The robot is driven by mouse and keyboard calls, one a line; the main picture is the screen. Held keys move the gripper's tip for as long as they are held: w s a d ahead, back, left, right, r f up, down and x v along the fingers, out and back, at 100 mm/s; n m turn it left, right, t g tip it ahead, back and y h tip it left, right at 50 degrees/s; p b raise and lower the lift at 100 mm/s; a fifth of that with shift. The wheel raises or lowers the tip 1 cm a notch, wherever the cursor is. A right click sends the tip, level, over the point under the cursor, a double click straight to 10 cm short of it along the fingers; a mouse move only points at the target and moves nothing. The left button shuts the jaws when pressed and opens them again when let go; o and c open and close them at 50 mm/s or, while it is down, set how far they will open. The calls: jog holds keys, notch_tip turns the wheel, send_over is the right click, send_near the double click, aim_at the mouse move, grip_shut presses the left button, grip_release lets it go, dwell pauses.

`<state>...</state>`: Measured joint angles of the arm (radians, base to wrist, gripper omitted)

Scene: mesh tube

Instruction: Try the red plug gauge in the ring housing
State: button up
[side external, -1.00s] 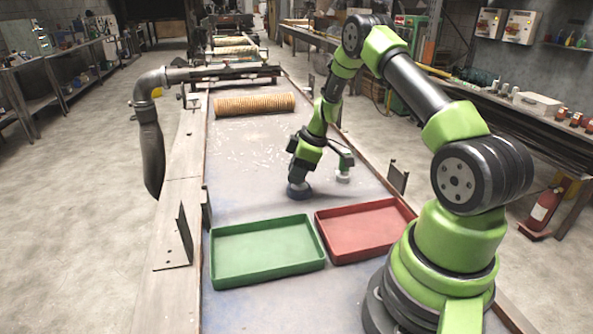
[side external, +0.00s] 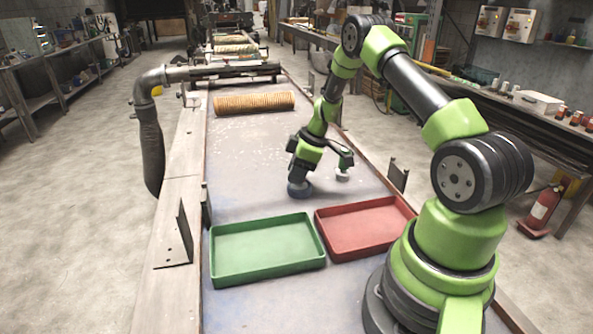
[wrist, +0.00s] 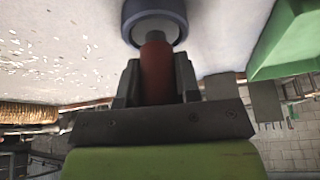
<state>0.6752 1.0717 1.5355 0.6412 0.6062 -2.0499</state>
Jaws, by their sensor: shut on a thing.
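The red plug gauge (wrist: 156,68) is between the two fingers of my gripper (wrist: 156,82), which is shut on it. The blue ring housing (wrist: 150,10) is just beyond the plug in the wrist view, with its pale opening facing me. The plug's far end overlaps that opening; I cannot tell how deep it sits. In the side view my gripper (side external: 302,173) is right above the ring housing (side external: 299,189) on the table, and the plug is hidden there.
A green tray (side external: 267,278) and a red tray (side external: 368,253) lie on the near part of the table. A ribbed brown roll (side external: 254,102) lies farther back. A dark hose (side external: 151,150) hangs at the left edge. The table between roll and ring is clear.

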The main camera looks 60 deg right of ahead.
dwell(0.6)
jog(key=shift+r, duration=3.5)
